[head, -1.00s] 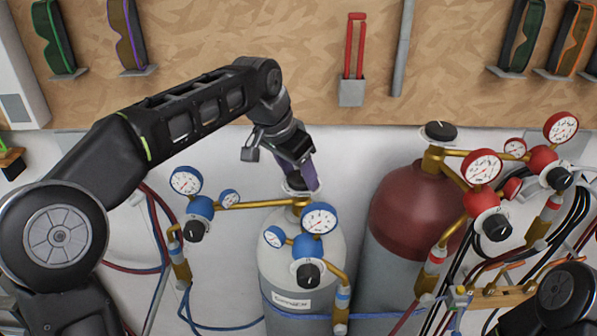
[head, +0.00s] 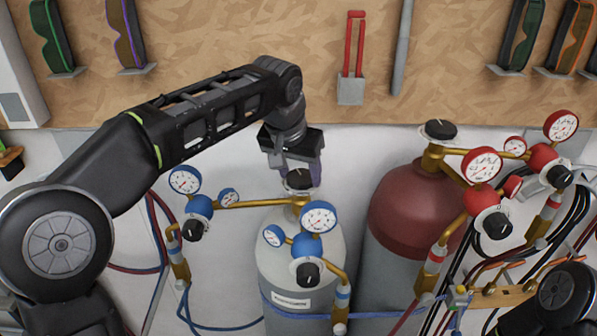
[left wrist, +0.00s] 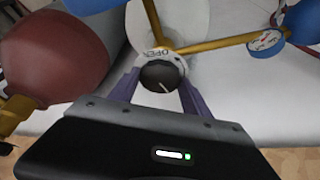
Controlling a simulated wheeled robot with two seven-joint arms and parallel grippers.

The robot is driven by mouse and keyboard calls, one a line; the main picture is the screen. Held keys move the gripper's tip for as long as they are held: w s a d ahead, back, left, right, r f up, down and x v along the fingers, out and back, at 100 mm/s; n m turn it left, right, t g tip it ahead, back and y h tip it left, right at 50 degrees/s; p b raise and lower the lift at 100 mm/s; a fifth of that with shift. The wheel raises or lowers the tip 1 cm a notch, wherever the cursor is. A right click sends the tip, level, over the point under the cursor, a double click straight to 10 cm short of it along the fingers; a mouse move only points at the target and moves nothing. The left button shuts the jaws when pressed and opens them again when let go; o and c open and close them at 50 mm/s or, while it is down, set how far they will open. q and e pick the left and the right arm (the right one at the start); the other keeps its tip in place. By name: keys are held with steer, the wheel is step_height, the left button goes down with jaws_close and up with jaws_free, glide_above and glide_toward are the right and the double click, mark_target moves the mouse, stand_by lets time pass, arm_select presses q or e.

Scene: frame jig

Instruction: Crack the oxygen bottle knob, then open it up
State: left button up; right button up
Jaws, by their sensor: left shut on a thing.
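The oxygen bottle (head: 290,252) is the white-grey cylinder with blue regulators, standing below the wall board. Its black knob (head: 299,180) sits on top of the brass valve. In the left wrist view the knob (left wrist: 163,76) has a white pointer line and a white ring beneath it marked OPEN. My left gripper (head: 301,184) reaches down over the knob from above. Its purple fingers (left wrist: 160,84) stand one on each side of the knob, shut on it. My right gripper is out of view.
A dark red cylinder (head: 415,212) with its own black knob (head: 440,129) and red-rimmed gauges stands at the right. Blue-regulator gauges (head: 318,217) and brass pipes flank the oxygen knob closely. Hoses hang at both sides.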

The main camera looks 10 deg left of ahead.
arm_select(q)
steer(key=shift+d+n+y, duration=0.1)
steer(key=shift+n+y, duration=0.2)
steer(key=shift+n, duration=0.5)
steer(key=o, duration=1.4)
steer(key=shift+r, duration=0.15)
steer(key=v, duration=0.7)
steer(key=shift+s+r+b, duration=0.2)
steer(key=shift+r+b, duration=0.05)
steer(key=shift+b, duration=0.1)
